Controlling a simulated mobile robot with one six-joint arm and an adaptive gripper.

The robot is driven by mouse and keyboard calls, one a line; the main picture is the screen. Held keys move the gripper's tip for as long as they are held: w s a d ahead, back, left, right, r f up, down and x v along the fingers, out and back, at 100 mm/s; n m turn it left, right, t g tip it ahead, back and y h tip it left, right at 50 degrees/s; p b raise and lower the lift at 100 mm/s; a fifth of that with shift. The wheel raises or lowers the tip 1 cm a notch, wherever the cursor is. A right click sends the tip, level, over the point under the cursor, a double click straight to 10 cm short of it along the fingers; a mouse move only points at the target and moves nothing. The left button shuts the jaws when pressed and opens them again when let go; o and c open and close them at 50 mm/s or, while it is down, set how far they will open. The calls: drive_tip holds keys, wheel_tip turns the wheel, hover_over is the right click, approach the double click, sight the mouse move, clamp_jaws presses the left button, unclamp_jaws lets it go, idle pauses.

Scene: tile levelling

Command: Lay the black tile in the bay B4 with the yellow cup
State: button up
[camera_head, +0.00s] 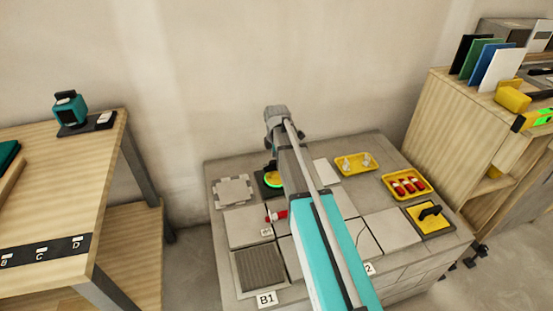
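My arm reaches across the grey work platform (240,225) and hides part of it. My gripper (272,172) is at the arm's far end, mostly hidden by the wrist; its fingers cannot be made out. Right there a round yellow-green thing (273,181) sits over a dark square (262,188); I cannot tell whether they are the yellow cup and a black tile, or whether they are held. A black panel (463,54) stands in a row on the right cabinet. The label B1 (267,299) marks a ribbed grey bay (260,268). No B4 label is readable.
Pale tiles (392,230) cover much of the platform. A small red thing (278,216) lies left of my arm. A wooden table (60,190) stands left, a cabinet (440,120) right.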

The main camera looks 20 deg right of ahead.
drive_tip(key=shift+f+b, duration=1.95)
drive_tip(key=shift+f, duration=0.3)
drive_tip(key=shift+c, duration=0.2)
clamp_jaws()
unclamp_jaws()
drive_tip(key=shift+r, duration=0.15)
